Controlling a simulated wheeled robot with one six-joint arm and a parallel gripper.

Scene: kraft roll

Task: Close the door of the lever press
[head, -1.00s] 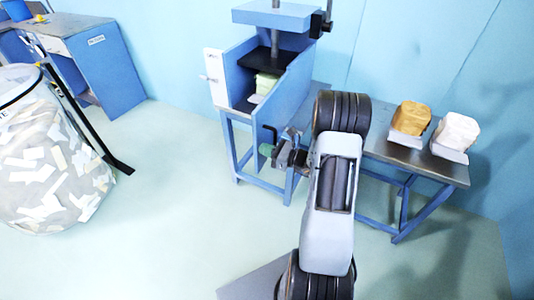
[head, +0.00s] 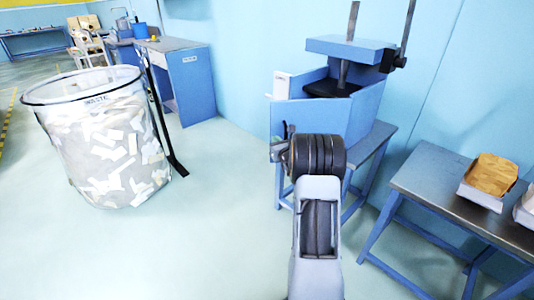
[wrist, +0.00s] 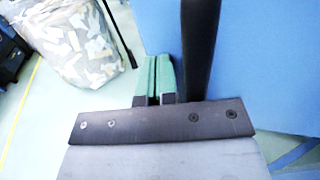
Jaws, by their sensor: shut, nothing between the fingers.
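The lever press (head: 345,47) stands on a blue stand by the wall, with a blue top block, a grey post and a dark plate inside. My gripper (head: 278,150) is low in front of the blue panel, partly hidden by my wrist. In the wrist view its green fingers (wrist: 154,80) are shut and empty, beside a dark upright bar and a large blue surface; contact is unclear.
A clear waste bin (head: 105,135) full of paper scraps stands at the left, with a black bar beside it. A blue cabinet (head: 190,85) is behind. A metal-topped table (head: 430,185) with a tray of brown material is at the right. The floor between bin and press is clear.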

